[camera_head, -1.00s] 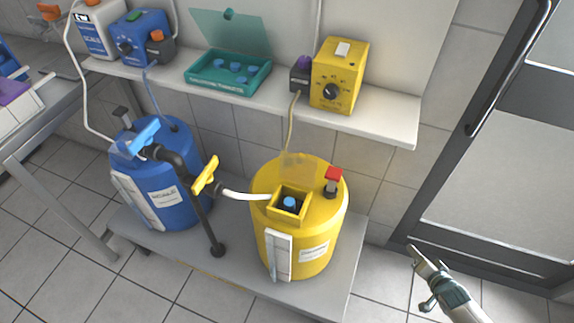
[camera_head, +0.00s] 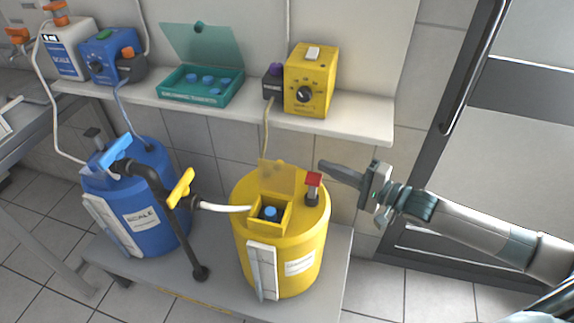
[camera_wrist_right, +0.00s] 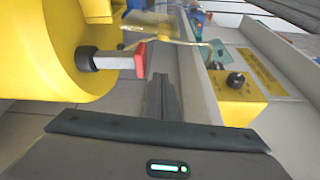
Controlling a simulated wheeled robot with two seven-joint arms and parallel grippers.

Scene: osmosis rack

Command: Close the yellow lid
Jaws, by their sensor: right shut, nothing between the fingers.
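The yellow lid (camera_head: 278,177) stands raised at the back of the square opening on top of the yellow tank (camera_head: 282,245). In the opening sits a blue round piece (camera_head: 270,212). My right gripper (camera_head: 322,166) is shut and empty, apart from the lid, to the right of it and above the tank's right edge, just behind the red-topped fitting (camera_head: 313,181). In the right wrist view the shut fingers (camera_wrist_right: 165,95) point past the tank (camera_wrist_right: 45,50) and the red-topped fitting (camera_wrist_right: 138,60). My left gripper is not in view.
A shelf (camera_head: 350,118) behind holds a yellow dosing box (camera_head: 311,80) and a teal tray (camera_head: 185,95) with an open lid. A blue tank (camera_head: 145,215), a black pipe and a yellow-handled valve (camera_head: 181,187) stand left. A white hose runs to the yellow tank.

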